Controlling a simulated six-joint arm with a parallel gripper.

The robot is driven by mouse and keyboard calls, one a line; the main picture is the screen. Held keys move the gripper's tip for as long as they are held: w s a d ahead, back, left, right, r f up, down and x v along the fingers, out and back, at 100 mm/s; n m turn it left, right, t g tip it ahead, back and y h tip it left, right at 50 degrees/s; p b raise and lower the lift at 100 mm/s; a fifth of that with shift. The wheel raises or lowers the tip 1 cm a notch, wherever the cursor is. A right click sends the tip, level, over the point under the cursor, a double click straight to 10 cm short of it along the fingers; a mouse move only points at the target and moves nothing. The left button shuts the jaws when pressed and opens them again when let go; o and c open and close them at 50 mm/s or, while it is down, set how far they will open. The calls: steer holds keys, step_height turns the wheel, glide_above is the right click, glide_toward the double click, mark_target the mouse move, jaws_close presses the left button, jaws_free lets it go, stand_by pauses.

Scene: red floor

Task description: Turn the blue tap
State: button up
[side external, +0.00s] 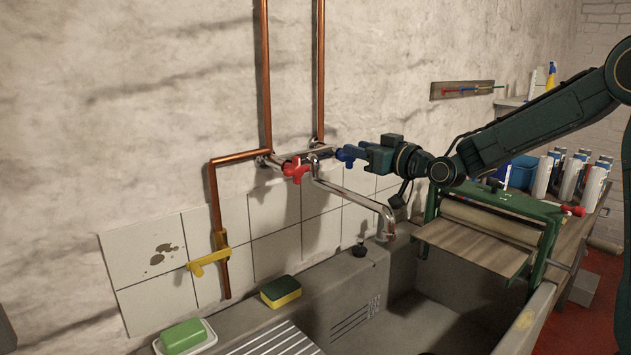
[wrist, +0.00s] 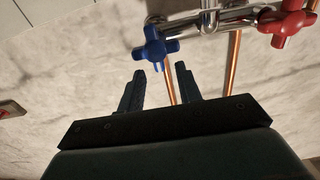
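The blue tap (side external: 349,154) is a cross-shaped handle on the right side of the chrome mixer on the wall. In the wrist view the blue tap (wrist: 155,47) stands just beyond the fingertips, slightly left of the middle. My gripper (side external: 366,155) is right beside the blue tap in the side view. In the wrist view my gripper (wrist: 160,70) has its two fingers apart, with nothing between them. One arm of the tap points down toward the gap near the left fingertip. I cannot tell whether they touch.
The red tap (side external: 296,169) is left of the blue one. A chrome spout (side external: 358,195) curves out below, over the stone sink (side external: 335,290). Copper pipes (side external: 266,80) run up the wall. A green-framed roller device (side external: 549,240) stands at the right under my arm.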

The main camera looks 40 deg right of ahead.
steer(key=shift+w, duration=1.75)
steer(key=shift+c, duration=0.2)
jaws_close()
